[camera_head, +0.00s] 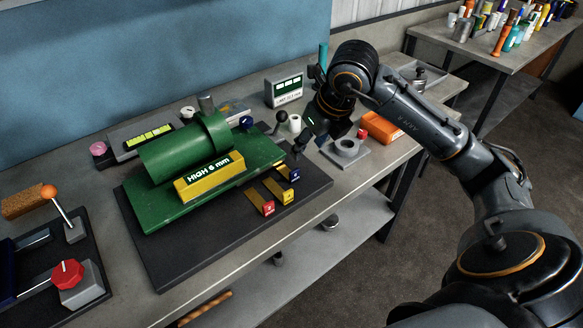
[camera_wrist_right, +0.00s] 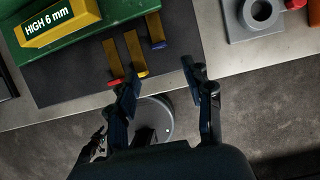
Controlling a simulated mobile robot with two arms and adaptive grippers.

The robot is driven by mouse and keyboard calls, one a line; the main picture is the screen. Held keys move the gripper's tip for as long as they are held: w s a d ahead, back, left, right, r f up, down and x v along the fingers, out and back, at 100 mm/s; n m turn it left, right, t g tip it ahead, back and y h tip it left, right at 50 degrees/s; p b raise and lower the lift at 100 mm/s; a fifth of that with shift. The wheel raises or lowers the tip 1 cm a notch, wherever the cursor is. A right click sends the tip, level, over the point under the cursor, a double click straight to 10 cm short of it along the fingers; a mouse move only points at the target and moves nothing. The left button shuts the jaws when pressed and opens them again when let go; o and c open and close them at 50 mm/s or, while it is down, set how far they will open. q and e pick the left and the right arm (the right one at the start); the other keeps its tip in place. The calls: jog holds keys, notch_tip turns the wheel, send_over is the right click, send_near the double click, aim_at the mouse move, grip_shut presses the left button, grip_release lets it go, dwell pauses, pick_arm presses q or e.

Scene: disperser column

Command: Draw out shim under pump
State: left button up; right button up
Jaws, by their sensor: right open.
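The green pump (camera_head: 185,150) lies on a green base plate (camera_head: 160,205) over a dark mat. A yellow block (camera_head: 210,177) on its near side reads "HIGH 6 mm"; it also shows in the wrist view (camera_wrist_right: 60,20). My right gripper (camera_head: 306,137) is open and empty, above the bench's front edge. In the wrist view its left finger is close to the red and middle tabs. My left gripper is out of view.
A grey block with a round ring (camera_head: 346,149) and an orange case (camera_head: 383,127) stand right of the mat. A small display (camera_head: 284,90) stands behind. A red knob (camera_head: 67,274) and an orange-tipped lever (camera_head: 50,192) are at left. The mat's front strip is clear.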

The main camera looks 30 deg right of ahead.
aim_at(295, 171)
jog(key=p+x, duration=0.2)
jog(key=x, duration=1.1)
jog(key=shift+s+f, duration=0.1)
jog(key=shift+f, duration=0.15)
grip_shut()
